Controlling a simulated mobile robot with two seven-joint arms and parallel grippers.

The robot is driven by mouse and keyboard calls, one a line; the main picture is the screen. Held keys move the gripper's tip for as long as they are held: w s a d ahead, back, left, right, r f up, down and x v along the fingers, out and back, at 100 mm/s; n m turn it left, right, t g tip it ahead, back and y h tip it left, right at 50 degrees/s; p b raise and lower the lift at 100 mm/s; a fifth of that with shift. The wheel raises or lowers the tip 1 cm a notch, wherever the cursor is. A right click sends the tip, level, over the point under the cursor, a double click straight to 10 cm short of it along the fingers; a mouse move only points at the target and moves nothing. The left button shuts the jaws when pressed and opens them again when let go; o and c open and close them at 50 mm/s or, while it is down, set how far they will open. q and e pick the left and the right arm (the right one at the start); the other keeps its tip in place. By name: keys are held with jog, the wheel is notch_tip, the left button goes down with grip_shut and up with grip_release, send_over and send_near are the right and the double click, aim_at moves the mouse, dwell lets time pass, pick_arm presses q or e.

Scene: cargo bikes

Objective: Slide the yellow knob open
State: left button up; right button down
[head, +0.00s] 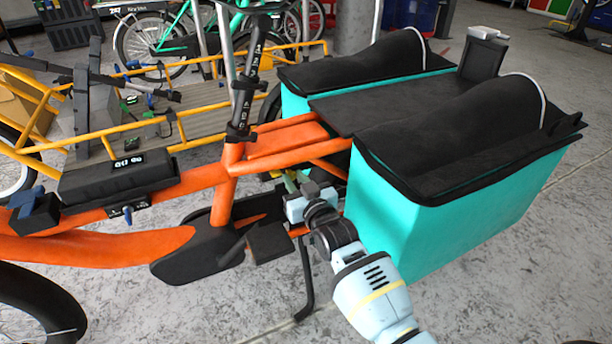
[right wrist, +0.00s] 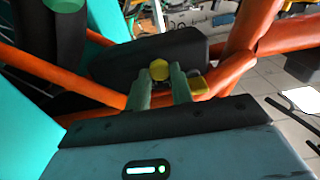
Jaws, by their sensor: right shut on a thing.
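The yellow knob (right wrist: 159,70) sits between the green fingertips of my right gripper (right wrist: 160,82) in the right wrist view. It is on or against a black box-like part (right wrist: 120,68) among the orange frame tubes. My right gripper is shut on the knob. In the head view the right gripper (head: 290,180) reaches under the orange frame, beside the teal cargo bag, and the knob cannot be made out clearly there. A second small yellow piece (right wrist: 198,84) shows just right of the fingers. My left gripper is not in view.
The orange cargo bike (head: 120,245) spans the left. Its teal bags with black covers (head: 430,235) stand close to the right of my arm. A black pedal (head: 270,241) and kickstand (head: 306,285) are close by. Yellow-framed racks (head: 180,115) stand behind. Floor at lower right is clear.

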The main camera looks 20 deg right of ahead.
jog(key=shift+a+f, duration=0.1)
jog(key=shift+a, duration=0.15)
jog(key=c, duration=1.4)
grip_release()
jog(key=shift+o, duration=0.8)
jog(key=shift+s, duration=0.1)
jog(key=s+p, duration=0.3)
jog(key=s, duration=0.4)
jog(key=shift+s+d, duration=0.15)
jog(key=shift+s, duration=0.2)
jog(key=shift+p, duration=0.35)
